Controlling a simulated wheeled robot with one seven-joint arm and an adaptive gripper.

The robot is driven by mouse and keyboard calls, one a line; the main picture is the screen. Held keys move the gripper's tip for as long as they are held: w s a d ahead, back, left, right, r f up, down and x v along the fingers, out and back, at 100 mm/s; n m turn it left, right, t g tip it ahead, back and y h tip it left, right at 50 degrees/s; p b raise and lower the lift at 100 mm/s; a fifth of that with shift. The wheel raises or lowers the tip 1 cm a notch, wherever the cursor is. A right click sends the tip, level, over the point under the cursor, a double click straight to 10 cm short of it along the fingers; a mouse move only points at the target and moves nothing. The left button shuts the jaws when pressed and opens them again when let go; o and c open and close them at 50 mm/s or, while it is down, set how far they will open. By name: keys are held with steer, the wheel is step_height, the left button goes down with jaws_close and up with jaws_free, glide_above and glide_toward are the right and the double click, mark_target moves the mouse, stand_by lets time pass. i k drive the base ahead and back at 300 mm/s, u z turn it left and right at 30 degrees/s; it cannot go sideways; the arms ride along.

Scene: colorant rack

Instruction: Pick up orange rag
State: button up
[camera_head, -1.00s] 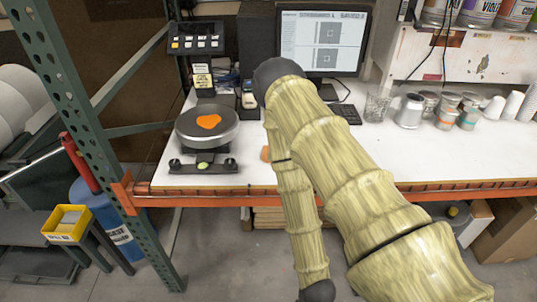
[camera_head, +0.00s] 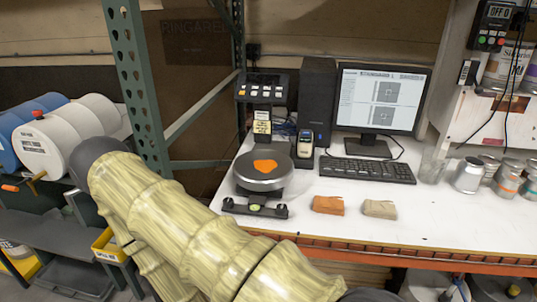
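The orange rag (camera_head: 328,205) is a small folded cloth. It lies flat on the white tabletop near the front edge, to the right of the scale. A beige folded cloth (camera_head: 379,209) lies just right of it, with a small gap between them. My arm, in a pale yellow-green sleeve, crosses the lower left of the view, left of the rag and clear of it. My gripper does not show, so its place and its opening cannot be seen.
A round scale (camera_head: 262,185) with an orange patch on its plate stands left of the rag. A keyboard (camera_head: 366,169) and a monitor (camera_head: 381,97) are behind. Metal cans (camera_head: 468,175) stand at right. A green rack post (camera_head: 137,85) rises at left.

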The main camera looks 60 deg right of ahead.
mark_target(324, 205)
steer(key=u, duration=0.45)
steer(key=k, duration=1.4)
steer(key=z, duration=1.5)
